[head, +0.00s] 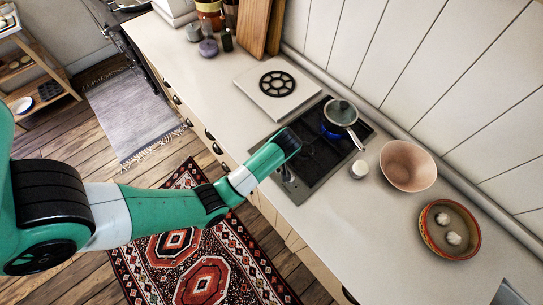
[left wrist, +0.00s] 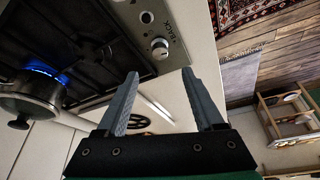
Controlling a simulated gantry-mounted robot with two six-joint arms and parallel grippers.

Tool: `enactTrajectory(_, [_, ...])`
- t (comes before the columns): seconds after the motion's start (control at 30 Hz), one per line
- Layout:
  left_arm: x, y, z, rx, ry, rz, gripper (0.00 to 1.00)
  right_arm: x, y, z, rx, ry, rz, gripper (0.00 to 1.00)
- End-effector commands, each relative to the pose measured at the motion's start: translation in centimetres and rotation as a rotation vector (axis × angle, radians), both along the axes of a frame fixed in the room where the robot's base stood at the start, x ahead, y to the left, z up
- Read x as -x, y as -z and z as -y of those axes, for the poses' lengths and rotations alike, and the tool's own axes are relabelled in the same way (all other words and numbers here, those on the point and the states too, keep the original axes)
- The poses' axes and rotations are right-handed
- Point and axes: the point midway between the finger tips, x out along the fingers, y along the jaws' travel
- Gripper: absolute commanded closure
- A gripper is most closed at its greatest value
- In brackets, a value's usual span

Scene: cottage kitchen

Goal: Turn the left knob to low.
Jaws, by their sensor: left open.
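The hob (head: 318,168) is a dark two-burner plate with a steel control strip. In the left wrist view the strip carries two knobs, one near the top edge (left wrist: 147,17) and a silver round one (left wrist: 160,48) beside the printed word BACK. My left gripper (left wrist: 160,73) is open and empty. Its fingertips point toward the silver knob, which appears between and just beyond them, apparently untouched. The knobs' exact settings are too small to read. In the head view my wrist hangs over the hob's left part and hides the fingers. My right gripper is not in view.
A lidded pan (head: 341,112) sits over a lit blue flame (left wrist: 46,69) on the back burner. A small white jar (head: 359,169), a pink bowl (head: 407,166) and a red-rimmed dish (head: 449,229) stand right of the hob. A white board with a black trivet (head: 278,84) lies left.

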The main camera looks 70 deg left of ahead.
Motion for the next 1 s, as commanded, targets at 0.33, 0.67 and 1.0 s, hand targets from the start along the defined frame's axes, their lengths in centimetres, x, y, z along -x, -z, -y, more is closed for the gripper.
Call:
enactTrajectory(0.33, [-0.2, 7.2, -2.8, 0.002, -0.002, -0.003, 0.31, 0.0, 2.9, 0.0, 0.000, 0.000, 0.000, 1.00])
enactTrajectory(0.67, [-0.3, 9.9, -4.0, 0.001, 0.000, 0.000, 0.31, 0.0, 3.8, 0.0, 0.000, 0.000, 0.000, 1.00])
enactTrajectory(1.0, [-0.3, 9.8, -4.0, 0.000, 0.000, 0.001, 0.58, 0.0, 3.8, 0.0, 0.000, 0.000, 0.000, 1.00])
